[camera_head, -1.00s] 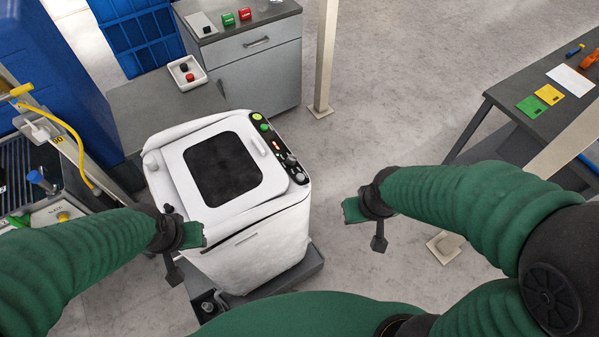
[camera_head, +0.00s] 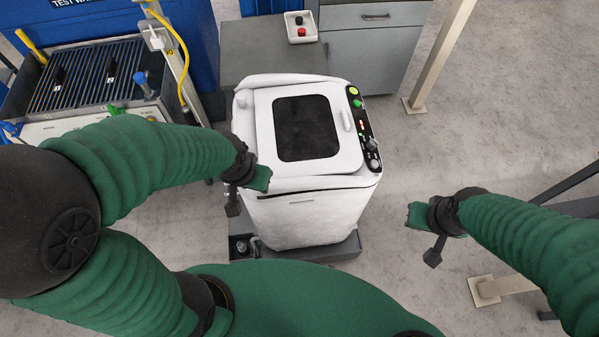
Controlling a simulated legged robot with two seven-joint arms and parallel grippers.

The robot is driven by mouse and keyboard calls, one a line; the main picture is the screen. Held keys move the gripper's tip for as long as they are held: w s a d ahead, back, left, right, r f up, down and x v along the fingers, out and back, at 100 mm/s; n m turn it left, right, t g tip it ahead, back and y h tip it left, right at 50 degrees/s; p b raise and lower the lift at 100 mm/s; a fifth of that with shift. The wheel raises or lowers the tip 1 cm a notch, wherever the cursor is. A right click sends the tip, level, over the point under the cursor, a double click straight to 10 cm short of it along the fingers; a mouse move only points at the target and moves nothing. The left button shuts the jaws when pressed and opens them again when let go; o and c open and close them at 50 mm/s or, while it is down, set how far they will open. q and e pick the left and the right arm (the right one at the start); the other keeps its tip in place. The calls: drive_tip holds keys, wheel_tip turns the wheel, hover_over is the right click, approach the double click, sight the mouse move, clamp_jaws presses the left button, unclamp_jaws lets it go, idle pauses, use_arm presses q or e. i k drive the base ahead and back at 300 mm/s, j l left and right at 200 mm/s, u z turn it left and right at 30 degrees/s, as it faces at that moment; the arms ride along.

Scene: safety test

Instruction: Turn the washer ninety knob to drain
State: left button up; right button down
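The white washer (camera_head: 312,218) stands in front of me, with a dark square window in its lid. A black control panel (camera_head: 364,128) runs along its right edge, with a yellow-green button, a green button and small red and orange marks. Grey knobs (camera_head: 372,150) sit at the panel's near end; their setting is too small to read. My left gripper (camera_head: 250,188) is at the washer's front left corner. My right gripper (camera_head: 426,228) is to the right of the washer, over the floor, apart from it. I cannot tell whether either gripper's fingers are open or shut.
A grey cabinet (camera_head: 370,62) stands behind the washer, with a white tray (camera_head: 301,27) on a lower grey surface. A beige post (camera_head: 440,55) rises at the back right. A slatted bench (camera_head: 85,75) with a yellow hose is at left.

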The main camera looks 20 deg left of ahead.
sight(372, 145)
drive_tip(key=l+u, duration=0.2)
drive_tip(key=u, duration=0.2)
drive_tip(key=l+u, duration=0.25)
drive_tip(key=u, duration=0.15)
drive_tip(key=l+u, duration=0.25)
drive_tip(key=u, duration=0.15)
